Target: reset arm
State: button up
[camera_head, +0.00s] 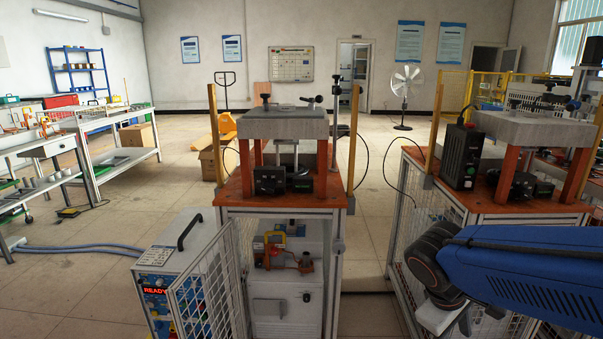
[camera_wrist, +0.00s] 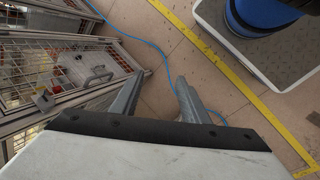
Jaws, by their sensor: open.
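My gripper (camera_wrist: 159,82) shows in the wrist view with its two grey fingers apart and nothing between them. It points down toward the tiled floor, beside a mesh-sided frame. In the head view my blue arm reaches in from the right edge and bends down in front of the right workstation (camera_head: 507,215). The gripper itself cannot be made out there.
The middle workstation (camera_head: 281,194) has a press-like fixture on top. A heater unit with a READY display (camera_head: 157,291) stands at its left. The wrist view shows a mesh frame (camera_wrist: 60,43), a blue cable (camera_wrist: 168,66) and a yellow floor line (camera_wrist: 232,72).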

jog(key=s+a+r+m+t+y, duration=0.2)
jog(key=s+r+m+t+y, duration=0.1)
jog(key=s+m, duration=0.3)
jog(key=shift+a+r+t+y, duration=0.3)
jog(key=shift+a+r+y, duration=0.05)
jog(key=shift+r+y, duration=0.4)
jog(key=shift+s, duration=0.1)
jog(key=shift+c, duration=1.2)
jog(key=shift+a, duration=0.15)
